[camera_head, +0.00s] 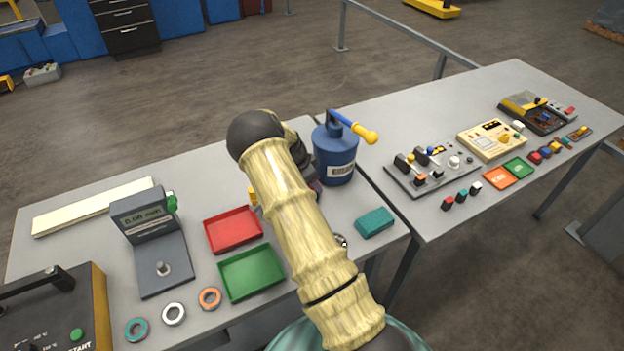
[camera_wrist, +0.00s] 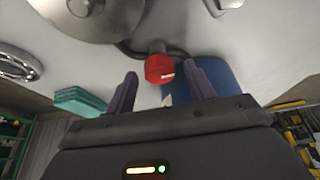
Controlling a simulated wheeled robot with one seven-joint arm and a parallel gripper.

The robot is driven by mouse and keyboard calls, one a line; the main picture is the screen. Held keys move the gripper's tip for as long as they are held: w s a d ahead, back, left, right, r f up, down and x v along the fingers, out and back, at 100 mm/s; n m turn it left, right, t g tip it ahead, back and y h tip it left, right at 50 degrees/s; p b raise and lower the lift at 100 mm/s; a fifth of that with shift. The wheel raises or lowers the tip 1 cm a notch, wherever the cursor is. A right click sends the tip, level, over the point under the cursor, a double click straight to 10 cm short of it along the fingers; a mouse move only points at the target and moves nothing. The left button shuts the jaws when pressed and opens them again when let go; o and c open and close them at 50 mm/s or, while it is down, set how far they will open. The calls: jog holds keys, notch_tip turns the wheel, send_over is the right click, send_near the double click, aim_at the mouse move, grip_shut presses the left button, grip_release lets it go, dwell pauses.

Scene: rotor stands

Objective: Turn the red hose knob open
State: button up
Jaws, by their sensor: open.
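The red hose knob (camera_wrist: 159,69) shows in the wrist view, with a dark hose (camera_wrist: 132,50) curving beside it. My gripper (camera_wrist: 160,76) is open, with its two dark fingers apart to the left and right of the knob in the picture. The knob appears in the gap near the fingertips; I cannot tell whether a finger touches it. In the head view my arm hides the knob and most of the gripper, which is just left of the blue canister (camera_head: 335,160).
A large round grey part (camera_wrist: 95,14) is close to the knob. A teal block (camera_head: 374,222) lies at the table's front right. A red tray (camera_head: 232,230) and a green tray (camera_head: 252,273) lie left of my arm. A second table (camera_head: 440,215) with instruments stands right.

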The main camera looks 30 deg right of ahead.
jog(key=c, duration=1)
jog(key=shift+b, duration=0.3)
jog(key=n+b, duration=0.1)
jog(key=n, duration=0.1)
jog(key=n+t+b, duration=0.1)
jog(key=n+b, duration=0.1)
jog(key=shift+f+t, duration=0.1)
jog(key=shift+t, duration=0.2)
jog(key=n+t+y+b, duration=0.1)
jog(key=n+b, duration=0.2)
jog(key=n, duration=0.2)
jog(key=shift+s+d+n+t+y+b, duration=0.2)
jog(key=shift+n+t+y+b, duration=0.1)
jog(key=shift+t+y+b, duration=0.1)
jog(key=n, duration=0.1)
jog(key=n+y, duration=0.1)
jog(key=n, duration=0.2)
jog(key=shift+d+r+n+t+y+b, duration=0.15)
jog(key=shift+r+n+t+y+b, duration=0.15)
jog(key=shift+t+b, duration=0.1)
jog(key=shift+n+y+p, duration=0.4)
jog(key=shift+n+y, duration=0.3)
jog(key=shift+n, duration=1.2)
jog(key=o, duration=1)
jog(key=shift+f, duration=0.1)
